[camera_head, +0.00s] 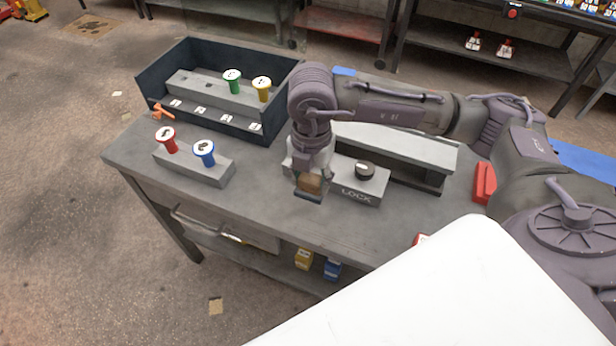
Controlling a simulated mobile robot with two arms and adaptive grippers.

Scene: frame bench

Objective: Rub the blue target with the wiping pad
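My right gripper (309,172) points down over the front middle of the grey bench. It is shut on a small brown block with a dark underside, which looks like the wiping pad (309,184). The pad is at or just above the bench top, left of the LOCK block; contact cannot be told. No clear blue target mark shows on the bench. A blue strip (345,71) shows behind my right arm, and a blue surface (583,160) lies at the far right, partly hidden by the arm. My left gripper is not in view.
The LOCK block (356,196) with a black knob is close right of the gripper. A grey rail (405,148) stands behind it. Red and blue-topped pegs stand in a block (210,169) at left, before a dark open box (165,80). A red piece (484,182) lies at right.

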